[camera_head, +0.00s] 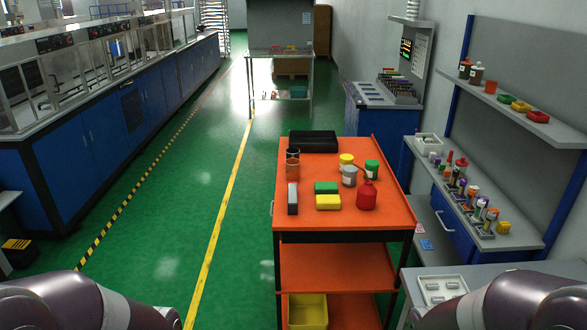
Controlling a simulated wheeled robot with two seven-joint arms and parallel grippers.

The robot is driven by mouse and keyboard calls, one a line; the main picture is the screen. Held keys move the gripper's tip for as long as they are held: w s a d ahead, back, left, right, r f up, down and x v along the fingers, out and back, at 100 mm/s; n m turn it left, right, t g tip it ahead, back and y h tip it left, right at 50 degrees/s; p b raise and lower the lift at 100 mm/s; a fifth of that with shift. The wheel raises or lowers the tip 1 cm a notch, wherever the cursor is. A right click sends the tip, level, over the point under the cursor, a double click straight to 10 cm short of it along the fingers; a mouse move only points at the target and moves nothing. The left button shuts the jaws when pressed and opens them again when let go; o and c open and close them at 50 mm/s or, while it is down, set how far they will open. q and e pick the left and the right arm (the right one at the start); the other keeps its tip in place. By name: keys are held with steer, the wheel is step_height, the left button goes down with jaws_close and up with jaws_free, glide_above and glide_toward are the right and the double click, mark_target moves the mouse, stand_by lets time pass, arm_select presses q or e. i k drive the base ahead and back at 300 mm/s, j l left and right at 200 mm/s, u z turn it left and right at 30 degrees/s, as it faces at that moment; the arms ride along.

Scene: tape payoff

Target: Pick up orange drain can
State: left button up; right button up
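An orange-brown cylindrical can (292,169) with a darker top stands upright at the left rear of the orange cart's top (330,218). It is small in the picture, and I cannot tell for sure whether it is the drain can. A red can with a narrow neck (366,196) stands at the right front of the same top. My arms show at the bottom left and bottom right corners. Neither gripper is in view, and nothing is seen touching the cans.
The cart top also holds a black tray (313,141), yellow (346,161), grey (349,177) and green (371,169) cans, green (326,187) and yellow (328,202) sponge-like blocks and a grey-black block (292,199). A shelved bench (480,238) stands right. Green floor is clear left.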

mark_target(292, 170)
steer(key=z, duration=0.45)
steer(key=i+j+z, duration=0.35)
steer(key=j+z, duration=0.15)
steer(key=i+j+z, duration=0.25)
steer(key=j+z, duration=0.25)
steer(key=j, duration=0.2)
steer(key=i+j+z, duration=0.1)
steer(key=j+z, duration=0.2)
steer(key=i+j, duration=0.1)
steer(key=j, duration=0.55)
steer(key=i+j, duration=0.1)
steer(key=j, duration=0.55)
steer(key=i+j+z, duration=0.1)
steer(key=j, duration=1.2)
steer(key=i+z, duration=0.05)
steer(key=i, duration=0.05)
